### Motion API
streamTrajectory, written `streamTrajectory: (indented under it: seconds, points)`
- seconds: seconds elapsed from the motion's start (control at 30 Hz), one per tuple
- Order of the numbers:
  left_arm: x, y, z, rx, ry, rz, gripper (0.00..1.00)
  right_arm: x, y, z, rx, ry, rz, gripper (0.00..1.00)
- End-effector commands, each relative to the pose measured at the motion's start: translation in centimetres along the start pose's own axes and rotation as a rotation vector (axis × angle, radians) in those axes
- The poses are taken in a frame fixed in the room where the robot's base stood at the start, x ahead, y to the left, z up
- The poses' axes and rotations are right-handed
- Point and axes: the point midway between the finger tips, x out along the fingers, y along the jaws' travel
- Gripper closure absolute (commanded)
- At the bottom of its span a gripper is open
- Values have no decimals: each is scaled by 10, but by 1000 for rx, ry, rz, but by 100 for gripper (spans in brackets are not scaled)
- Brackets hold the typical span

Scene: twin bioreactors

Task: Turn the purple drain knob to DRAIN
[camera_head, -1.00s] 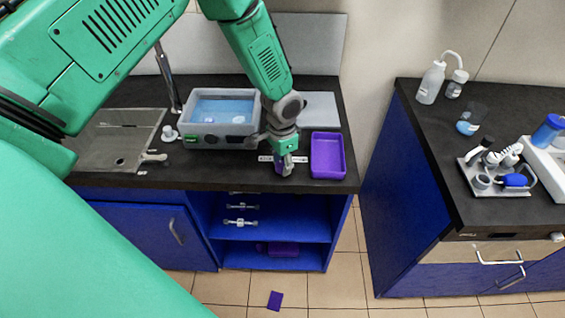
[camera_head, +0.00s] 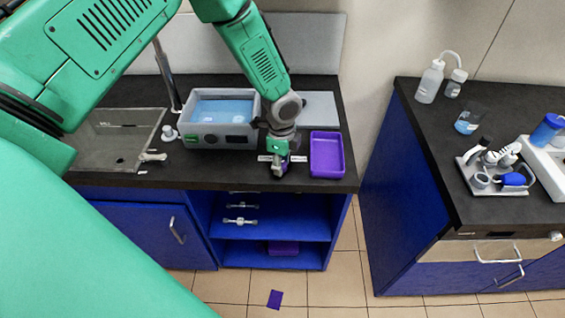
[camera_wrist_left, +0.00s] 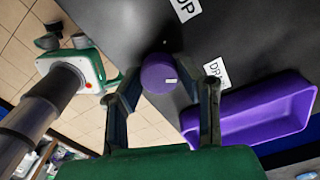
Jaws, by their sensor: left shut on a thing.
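The purple drain knob (camera_wrist_left: 159,74) shows in the left wrist view as a round cap with a small white mark on its lower right side. My left gripper (camera_wrist_left: 160,98) has one finger on each side of it and is shut on it. A label partly reading "DR" (camera_wrist_left: 217,72) lies to the knob's right, and the mark faces roughly that way. Another label ending in "OP" (camera_wrist_left: 184,8) is above, cut by the frame. In the head view my left gripper (camera_head: 279,170) points down at the counter's front and mostly hides the knob. My right gripper is not in view.
A purple tray (camera_head: 342,155) stands just right of the gripper. A grey bath with blue liquid (camera_head: 246,139) is behind and left. The dark counter's front edge (camera_head: 230,183) is close. A second bench (camera_head: 430,190) with bottles and tools stands right, across a floor gap.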

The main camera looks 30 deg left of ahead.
Motion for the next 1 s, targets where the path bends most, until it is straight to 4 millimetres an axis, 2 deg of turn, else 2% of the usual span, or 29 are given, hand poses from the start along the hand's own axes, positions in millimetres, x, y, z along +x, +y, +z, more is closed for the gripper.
streamTrajectory:
  seconds: [0.4,1.0]
  points:
    - [1,0,2,213,-3,2,98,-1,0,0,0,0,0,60]
    - [0,-1,2,253,-3,-2,98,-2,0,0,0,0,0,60]
